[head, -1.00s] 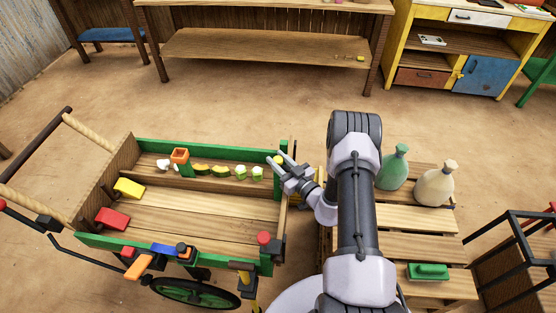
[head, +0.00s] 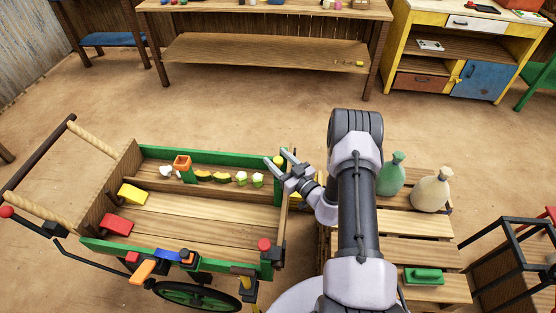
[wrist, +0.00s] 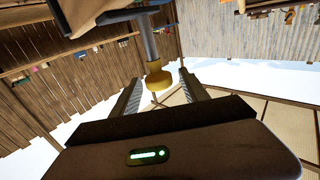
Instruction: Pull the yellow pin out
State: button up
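The yellow pin (head: 280,160) stands at the far right corner of the green-sided cart (head: 215,154). In the wrist view its round yellow head (wrist: 157,82) shows with a dark post behind it. My gripper (head: 275,156) is open at that corner. In the wrist view the two fingers of my gripper (wrist: 160,78) stand apart, with the yellow head in the gap between their tips. A gap shows on each side of the head, so I see no contact. How deep the head sits between the fingers is hard to tell.
A red knob (head: 264,244) stands on the cart's near right corner. Right of my arm, a slatted wooden table holds a green bottle (head: 391,175), a cream bottle (head: 431,190) and a green block (head: 424,276).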

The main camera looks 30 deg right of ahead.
jog(key=shift+f, duration=0.1)
jog(key=s+d+p, duration=0.3)
jog(key=s, duration=1.4)
jog(key=shift+d, duration=0.15)
